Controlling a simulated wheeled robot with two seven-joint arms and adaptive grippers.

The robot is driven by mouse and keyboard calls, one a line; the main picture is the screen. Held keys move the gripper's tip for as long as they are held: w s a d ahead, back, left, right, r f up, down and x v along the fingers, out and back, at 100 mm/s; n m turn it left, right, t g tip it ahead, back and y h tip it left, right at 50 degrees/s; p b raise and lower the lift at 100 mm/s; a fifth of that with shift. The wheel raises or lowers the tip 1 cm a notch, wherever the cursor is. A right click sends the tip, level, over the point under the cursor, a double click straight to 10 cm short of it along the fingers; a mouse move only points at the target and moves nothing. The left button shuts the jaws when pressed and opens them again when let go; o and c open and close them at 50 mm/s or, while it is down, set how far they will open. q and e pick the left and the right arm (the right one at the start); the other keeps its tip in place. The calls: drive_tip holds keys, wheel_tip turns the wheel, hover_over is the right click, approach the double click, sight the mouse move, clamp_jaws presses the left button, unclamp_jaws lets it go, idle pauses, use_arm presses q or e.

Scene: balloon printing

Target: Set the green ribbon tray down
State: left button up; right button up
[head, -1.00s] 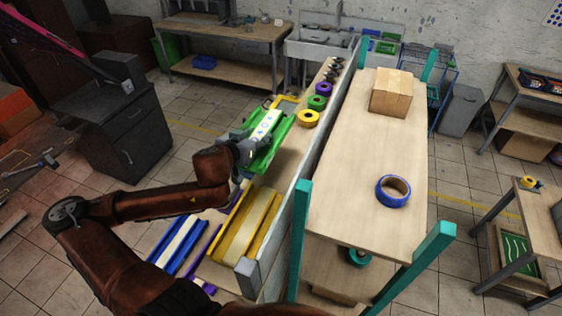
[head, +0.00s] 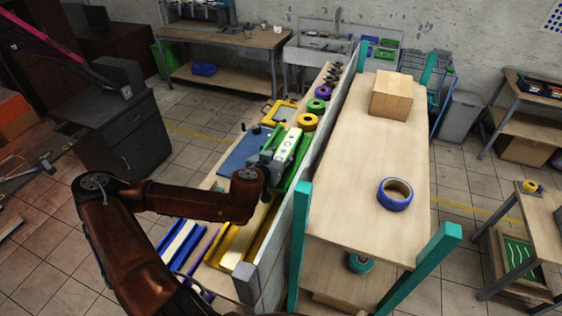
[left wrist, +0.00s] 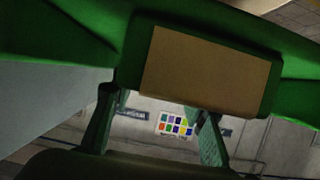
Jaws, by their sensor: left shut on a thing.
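The green ribbon tray (head: 301,149) is in the head view, over the narrow bench left of the pale divider. A white ribbon with coloured marks (head: 287,145) lies in it. My left gripper (head: 270,158) is shut on the tray at its near left side. The left wrist view shows the green tray (left wrist: 125,45) close up, with a tan panel (left wrist: 205,65) between the fingers. Whether the tray touches the bench is unclear. My right gripper is not in view.
A yellow tray (head: 234,252) lies just nearer on the bench, with a blue tray (head: 178,247) beside it. A blue mat (head: 243,152) lies left of the green tray. Yellow (head: 307,122), green (head: 316,106) and purple rolls (head: 323,92) stand behind it. The divider (head: 318,150) is close right.

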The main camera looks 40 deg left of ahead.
use_arm(q)
wheel_tip(320, 180, down, 3)
drive_tip(key=shift+r, duration=0.1)
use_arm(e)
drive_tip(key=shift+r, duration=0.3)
use_arm(q)
drive_tip(key=o, duration=1.6)
drive_tip(key=shift+f, duration=0.2)
drive_tip(key=shift+c, duration=0.2)
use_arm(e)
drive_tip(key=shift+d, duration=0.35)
